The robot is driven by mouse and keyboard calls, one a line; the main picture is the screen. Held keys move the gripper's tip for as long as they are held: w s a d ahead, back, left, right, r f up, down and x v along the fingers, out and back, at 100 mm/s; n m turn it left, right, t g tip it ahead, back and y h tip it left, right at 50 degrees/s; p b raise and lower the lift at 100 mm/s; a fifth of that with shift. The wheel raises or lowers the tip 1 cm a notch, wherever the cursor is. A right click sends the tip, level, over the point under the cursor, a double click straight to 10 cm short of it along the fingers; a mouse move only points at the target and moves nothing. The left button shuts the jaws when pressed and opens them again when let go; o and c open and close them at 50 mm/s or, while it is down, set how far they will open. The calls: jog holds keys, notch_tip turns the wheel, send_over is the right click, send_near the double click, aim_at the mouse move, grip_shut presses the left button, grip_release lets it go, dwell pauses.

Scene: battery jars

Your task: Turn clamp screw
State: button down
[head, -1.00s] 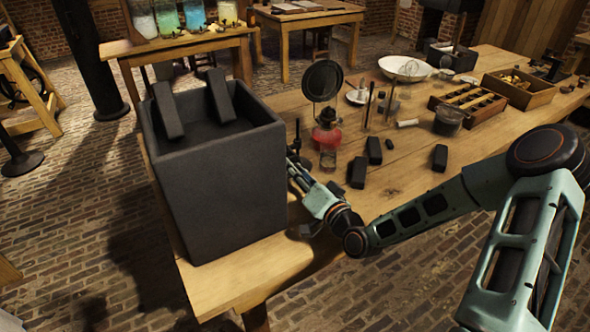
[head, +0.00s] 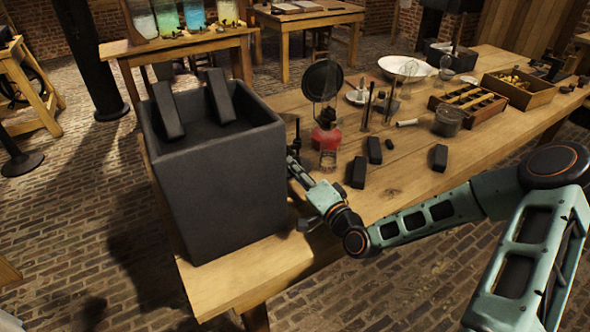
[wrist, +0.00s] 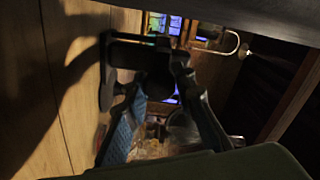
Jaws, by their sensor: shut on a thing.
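My gripper (head: 294,163) is low over the table, close against the right side of the large dark grey jar (head: 222,190). In the wrist view, the two fingers (wrist: 150,75) reach up the picture and close on a small dark piece (wrist: 158,84). It seems to belong to a dark stand (wrist: 106,72) with a flat base, seen turned sideways. In the head view, a thin dark upright (head: 297,135) stands just beyond the fingertips. The clamp screw itself is not clearly distinguishable; fingers and shadow hide most of it.
Two dark slabs (head: 220,97) lean inside the jar. A red lamp (head: 326,137) and a round dark disc (head: 322,80) stand right of my gripper. Several black blocks (head: 358,172) lie on the table (head: 400,185).

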jog(key=m, duration=0.4)
jog(key=shift+m, duration=0.3)
jog(key=m, duration=0.3)
jog(key=shift+m, duration=0.4)
jog(key=m+b, duration=0.1)
jog(key=m, duration=0.2)
jog(key=shift+f+m, duration=0.1)
jog(key=shift+m, duration=0.2)
jog(key=m, duration=0.4)
jog(key=shift+m+b, duration=0.3)
jog(key=shift+b, duration=0.05)
jog(key=m, duration=0.8)
jog(key=m+b, duration=0.1)
jog(key=m, duration=0.3)
jog(key=shift+s+m+b, duration=0.1)
jog(key=shift+m+b, duration=0.95)
jog(key=shift+m, duration=1.05)
